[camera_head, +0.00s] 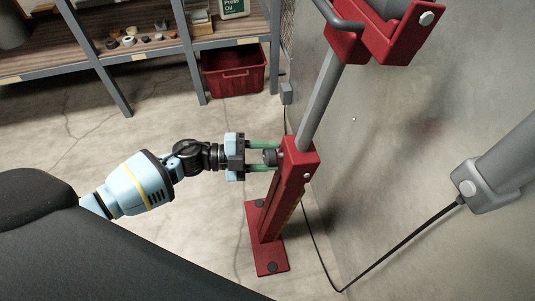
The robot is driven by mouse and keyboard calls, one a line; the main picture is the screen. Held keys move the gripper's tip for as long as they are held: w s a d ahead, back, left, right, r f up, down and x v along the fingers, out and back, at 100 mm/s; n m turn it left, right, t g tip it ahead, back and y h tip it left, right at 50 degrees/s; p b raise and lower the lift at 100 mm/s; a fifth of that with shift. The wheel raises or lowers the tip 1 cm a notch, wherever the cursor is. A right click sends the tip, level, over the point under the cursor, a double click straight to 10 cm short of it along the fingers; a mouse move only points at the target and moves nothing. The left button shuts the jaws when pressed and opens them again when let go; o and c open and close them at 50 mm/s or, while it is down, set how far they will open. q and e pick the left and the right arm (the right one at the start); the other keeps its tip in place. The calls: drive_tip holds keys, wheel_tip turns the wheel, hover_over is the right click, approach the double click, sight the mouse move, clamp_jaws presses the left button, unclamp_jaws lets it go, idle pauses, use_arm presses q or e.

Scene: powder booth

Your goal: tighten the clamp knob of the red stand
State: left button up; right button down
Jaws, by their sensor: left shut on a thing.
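The red stand (282,205) stands upright on the floor near the wall, with a flat red foot and a grey post (322,100) rising from its top. The dark clamp knob (270,157) is on the left side of the stand's upper end. My left gripper (268,158) reaches in from the left, its green fingers above and below the knob, shut on it. The fingers partly cover the knob and the stand's side. My right gripper is not in view.
A red bracket (345,45) tops the post. A grey wall-side fixture (470,185) with a black cable is at the right. A shelf (120,50) with small items and a red crate (232,84) stand behind. The floor left of the stand is clear.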

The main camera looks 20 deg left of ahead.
use_arm(q)
drive_tip(key=m, duration=0.4)
drive_tip(key=shift+m+g+y, duration=0.3)
drive_tip(key=shift+m, duration=1.1)
drive_tip(key=o, duration=1)
drive_tip(key=shift+c, duration=0.2)
drive_tip(key=shift+s+a, duration=0.1)
drive_tip(key=shift+a, duration=0.05)
drive_tip(key=v, duration=0.7)
drive_tip(key=shift+a, duration=0.2)
